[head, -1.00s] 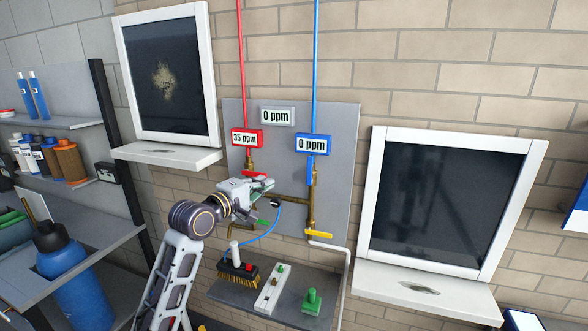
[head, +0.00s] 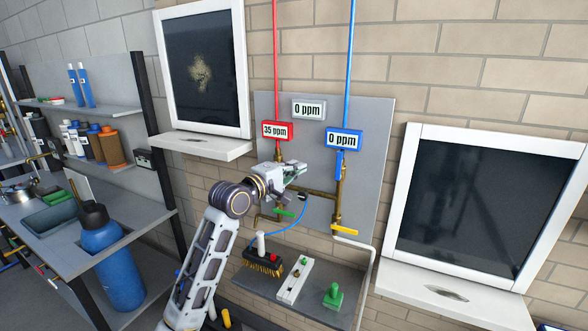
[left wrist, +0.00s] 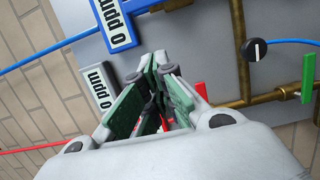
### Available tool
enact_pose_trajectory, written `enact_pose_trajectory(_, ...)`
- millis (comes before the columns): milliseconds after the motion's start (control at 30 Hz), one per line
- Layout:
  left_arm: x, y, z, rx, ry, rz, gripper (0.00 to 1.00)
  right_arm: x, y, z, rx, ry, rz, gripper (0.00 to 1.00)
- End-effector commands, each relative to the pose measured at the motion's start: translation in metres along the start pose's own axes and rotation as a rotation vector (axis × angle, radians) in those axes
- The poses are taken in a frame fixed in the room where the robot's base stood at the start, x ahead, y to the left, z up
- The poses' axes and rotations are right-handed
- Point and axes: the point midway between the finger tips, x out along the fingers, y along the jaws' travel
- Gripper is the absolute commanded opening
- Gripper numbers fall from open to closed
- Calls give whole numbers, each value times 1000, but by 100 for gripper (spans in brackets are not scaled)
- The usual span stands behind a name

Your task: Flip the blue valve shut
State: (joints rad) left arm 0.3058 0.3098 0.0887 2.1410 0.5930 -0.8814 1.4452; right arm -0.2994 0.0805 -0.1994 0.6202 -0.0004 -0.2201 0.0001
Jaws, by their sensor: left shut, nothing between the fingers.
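The blue valve handle (head: 340,166) sits under the blue-framed 0 ppm display (head: 344,140) on the grey wall panel (head: 375,120). It points up and down, along its pipe. My left gripper (head: 298,170) is shut and empty, to the left of the blue handle and apart from it, in front of the red line's valve area. In the left wrist view, its green-padded fingers (left wrist: 165,95) are close together, with a red part (left wrist: 201,90) showing behind them. The blue-framed display (left wrist: 112,22) is beyond the fingers. My right gripper is not in view.
A yellow handle (head: 345,231), a green handle (head: 284,212) and a black knob (head: 302,197) sit on the lower brass pipes. A small shelf (head: 315,306) below holds a brush (head: 262,262) and a green stamp-like object (head: 333,296). Windows flank the panel.

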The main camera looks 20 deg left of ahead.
Motion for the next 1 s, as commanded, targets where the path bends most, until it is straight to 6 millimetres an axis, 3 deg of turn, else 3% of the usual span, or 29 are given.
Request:
enact_pose_trajectory(800,80,2,0,1,0,1,0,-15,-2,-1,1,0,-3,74)
enact_pose_trajectory(1000,85,2,24,0,-2,1,0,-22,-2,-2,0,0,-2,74)
